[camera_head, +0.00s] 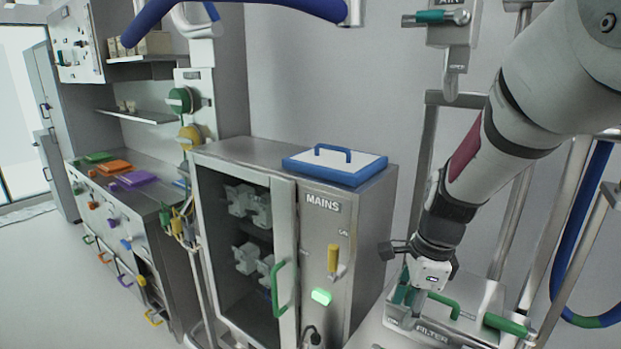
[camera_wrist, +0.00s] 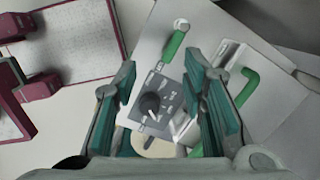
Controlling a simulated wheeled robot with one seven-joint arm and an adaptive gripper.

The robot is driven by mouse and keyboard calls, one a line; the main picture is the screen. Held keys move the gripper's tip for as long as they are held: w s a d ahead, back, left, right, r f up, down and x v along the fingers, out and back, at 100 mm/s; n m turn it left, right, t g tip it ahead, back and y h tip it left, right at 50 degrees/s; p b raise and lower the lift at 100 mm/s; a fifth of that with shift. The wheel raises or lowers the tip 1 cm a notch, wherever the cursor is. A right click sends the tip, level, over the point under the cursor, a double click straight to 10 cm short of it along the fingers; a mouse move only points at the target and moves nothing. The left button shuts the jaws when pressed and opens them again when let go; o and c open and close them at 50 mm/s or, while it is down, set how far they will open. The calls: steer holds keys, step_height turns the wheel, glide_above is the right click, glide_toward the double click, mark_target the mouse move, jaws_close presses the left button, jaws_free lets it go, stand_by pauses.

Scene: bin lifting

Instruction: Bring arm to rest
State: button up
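My arm reaches down from the top right in the head view. My gripper (camera_head: 405,293) hangs in front of a grey metal box labelled FILTER (camera_head: 468,300). In the wrist view my gripper (camera_wrist: 162,72) has its two teal-padded fingers wide apart, with nothing held between them. Below and between the fingers shows a dark panel with a black knob (camera_wrist: 150,102). A green bar (camera_wrist: 173,45) lies beyond the fingers, and a green bent handle (camera_wrist: 246,86) is right of the right finger. Whether a finger touches the box cannot be told.
A steel MAINS cabinet (camera_head: 372,210) with a blue-rimmed white lid (camera_head: 366,172) on top stands left of my gripper. Metal posts and a blue hose (camera_head: 577,240) are at the right. A maroon-framed grey panel (camera_wrist: 75,45) shows in the wrist view.

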steer(key=s+r+n+t+h, duration=0.1)
steer(key=s+r+n+t, duration=0.3)
steer(key=s+r+n, duration=1.1)
steer(key=s+n, duration=0.3)
steer(key=n, duration=0.2)
steer(key=shift+s+r+t, duration=0.2)
steer(key=shift+r+t, duration=0.15)
steer(key=shift+t, duration=0.05)
